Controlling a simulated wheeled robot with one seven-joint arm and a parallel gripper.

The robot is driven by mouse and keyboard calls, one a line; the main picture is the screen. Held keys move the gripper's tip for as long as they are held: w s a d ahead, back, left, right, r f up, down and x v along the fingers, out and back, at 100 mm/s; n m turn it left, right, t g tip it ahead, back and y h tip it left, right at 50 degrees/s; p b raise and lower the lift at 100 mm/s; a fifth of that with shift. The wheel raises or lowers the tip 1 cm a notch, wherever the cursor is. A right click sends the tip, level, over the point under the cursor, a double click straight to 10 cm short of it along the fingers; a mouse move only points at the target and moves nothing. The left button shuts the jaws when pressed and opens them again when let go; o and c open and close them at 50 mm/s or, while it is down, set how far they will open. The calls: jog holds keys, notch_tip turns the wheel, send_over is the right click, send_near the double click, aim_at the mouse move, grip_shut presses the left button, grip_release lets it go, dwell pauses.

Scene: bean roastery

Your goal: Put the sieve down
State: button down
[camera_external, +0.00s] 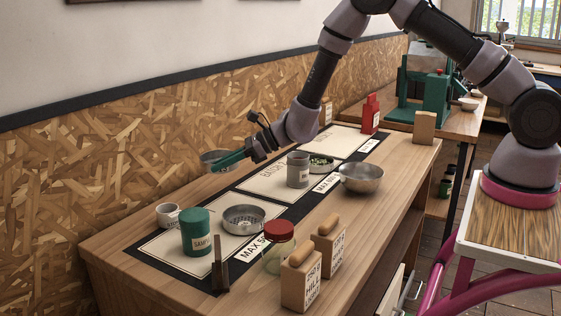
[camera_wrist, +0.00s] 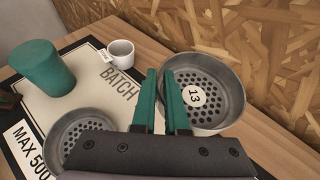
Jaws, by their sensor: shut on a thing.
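My gripper (camera_external: 232,160) has green fingers and is shut on the rim of a round metal sieve (camera_external: 212,155). In the wrist view the sieve (camera_wrist: 228,98) is right of the fingers (camera_wrist: 160,75), with a round tag reading 13 on its perforated bottom. The sieve appears held above the back of the table, close to the wall; its exact height is unclear. Its near side is partly hidden by my fingers. A second perforated metal sieve (camera_external: 243,222) rests on the near mat, also visible at lower left in the wrist view (camera_wrist: 68,130).
The near mat (camera_external: 165,240) bears a green canister (camera_external: 196,232) and a white cup (camera_external: 168,214). A grey tin (camera_external: 298,170), a dish of green beans (camera_external: 320,162) and a metal bowl (camera_external: 361,178) stand farther right. A red-lidded jar (camera_external: 279,248) and labelled blocks (camera_external: 301,285) line the front.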

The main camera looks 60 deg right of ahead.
aim_at(216, 206)
jog(key=shift+w+a+r, duration=0.25)
jog(key=shift+w+a, duration=0.2)
jog(key=shift+w, duration=0.15)
jog(key=shift+w+a+f, duration=0.15)
jog(key=shift+w+f, duration=0.05)
jog(key=shift+f, duration=0.05)
notch_tip(216, 206, down, 9)
jog(key=shift+w+f, duration=0.1)
jog(key=c, duration=0.9)
grip_release()
jog(key=shift+f, duration=0.1)
